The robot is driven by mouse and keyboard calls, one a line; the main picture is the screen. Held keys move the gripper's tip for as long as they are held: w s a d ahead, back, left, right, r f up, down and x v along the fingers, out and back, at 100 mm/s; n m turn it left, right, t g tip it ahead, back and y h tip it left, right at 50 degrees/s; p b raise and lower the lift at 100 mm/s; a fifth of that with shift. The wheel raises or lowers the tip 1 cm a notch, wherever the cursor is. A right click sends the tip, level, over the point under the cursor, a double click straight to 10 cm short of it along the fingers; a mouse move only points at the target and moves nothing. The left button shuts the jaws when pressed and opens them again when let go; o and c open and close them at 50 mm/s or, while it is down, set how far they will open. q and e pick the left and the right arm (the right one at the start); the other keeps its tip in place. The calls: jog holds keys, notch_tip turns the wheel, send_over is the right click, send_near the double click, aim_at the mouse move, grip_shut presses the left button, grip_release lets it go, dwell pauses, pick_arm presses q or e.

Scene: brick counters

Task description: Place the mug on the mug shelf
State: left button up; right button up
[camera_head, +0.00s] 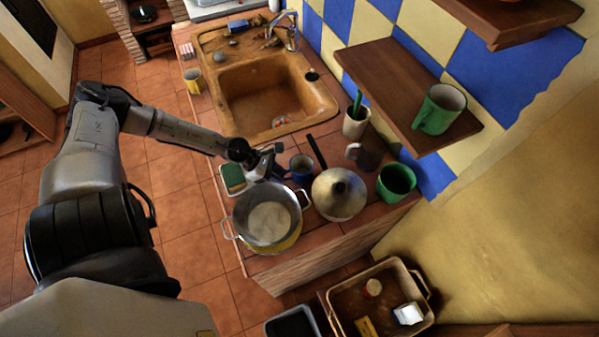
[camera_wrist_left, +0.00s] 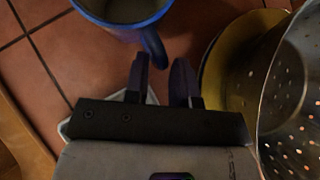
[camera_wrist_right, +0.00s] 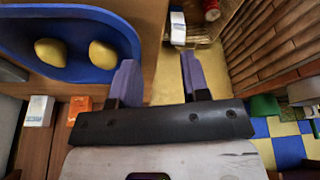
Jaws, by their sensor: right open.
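A blue mug (camera_head: 301,168) stands on the tiled counter beside the pot, and its rim and handle show in the left wrist view (camera_wrist_left: 155,45). My left gripper (camera_head: 268,160) is at the mug's left side. In the left wrist view its fingertips (camera_wrist_left: 160,62) stand a little apart with the handle's end between them; whether they grip it is unclear. The wooden wall shelf (camera_head: 385,75) holds a green mug (camera_head: 440,108) near its right end. My right gripper (camera_wrist_right: 158,75) is open and empty; it is not seen in the head view.
A blue tray (camera_wrist_right: 75,62) with lemons lies below my right gripper.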

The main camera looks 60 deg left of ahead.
pick_arm(q)
jog(key=shift+w+d+f, duration=0.25)
jog(key=shift+w+f, duration=0.05)
jog(key=shift+f, duration=0.05)
jog(key=shift+c, duration=0.4)
grip_shut()
